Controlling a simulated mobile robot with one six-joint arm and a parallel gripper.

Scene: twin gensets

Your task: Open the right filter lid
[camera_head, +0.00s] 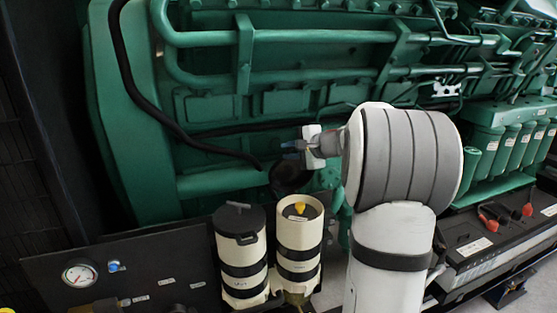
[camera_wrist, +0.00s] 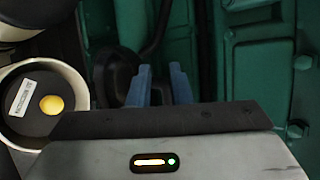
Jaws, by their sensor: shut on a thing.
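Two cream filter canisters with black bands stand side by side. The left one has its black lid (camera_head: 238,220) on. The right filter (camera_head: 299,235) is uncovered at the top, and a yellow round piece shows inside; its open top is also at the left of the wrist view (camera_wrist: 62,106). A dark round lid (camera_head: 291,179) stands raised behind the right filter's rim. My gripper (camera_head: 290,149) is just above that lid, its blue fingers (camera_wrist: 160,85) shut on its dark edge. The exact contact is hard to see.
The green engine (camera_head: 280,75) with pipes and a black hose (camera_head: 150,110) rises close behind the filters. A black panel with a gauge (camera_head: 79,273) is at the lower left. Batteries with red clamps (camera_head: 490,225) are at the right.

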